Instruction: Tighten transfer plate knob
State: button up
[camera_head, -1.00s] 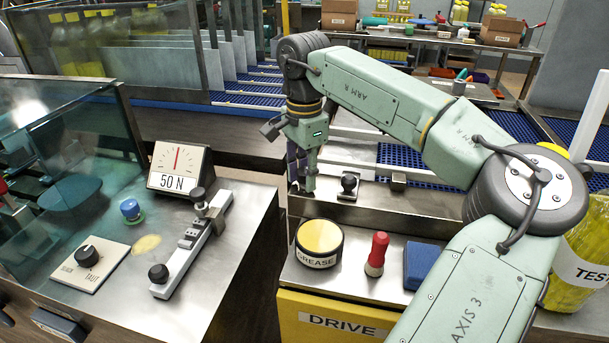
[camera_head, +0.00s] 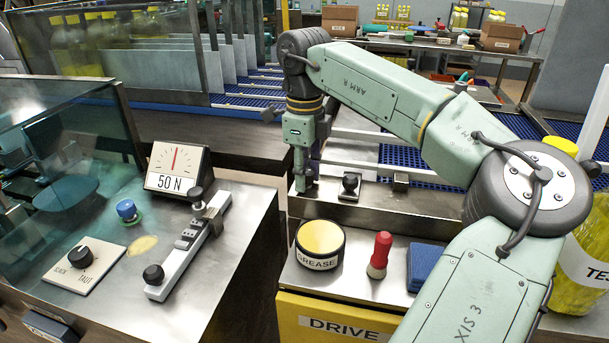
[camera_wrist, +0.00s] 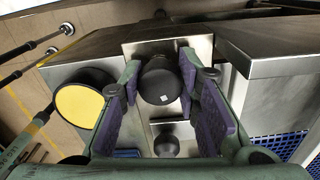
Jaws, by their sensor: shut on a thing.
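My gripper (camera_head: 302,172) points down at the left end of the steel transfer plate (camera_head: 376,193). In the wrist view my gripper (camera_wrist: 160,75) has its purple-padded fingers on both sides of a round black knob (camera_wrist: 157,82) with a small white mark on top. The fingers are shut on this knob. In the head view the held knob is hidden by the gripper. A second black knob (camera_head: 350,182) stands free on the plate to the right; it also shows in the wrist view (camera_wrist: 167,146).
A yellow-topped grease tin (camera_head: 320,244), a red-handled tool (camera_head: 379,254) and a blue block (camera_head: 423,267) sit in front of the plate. A 50 N gauge (camera_head: 176,170) and a white slide bar (camera_head: 187,246) are on the left bench. Blue conveyor belts lie behind.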

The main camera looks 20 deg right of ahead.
aim_at(305, 169)
jog(key=shift+w+r+m+b, duration=0.15)
jog(key=shift+m+b, duration=0.15)
jog(key=shift+m, duration=1.4)
jog(key=o, duration=1.2)
notch_tip(305, 169, up, 12)
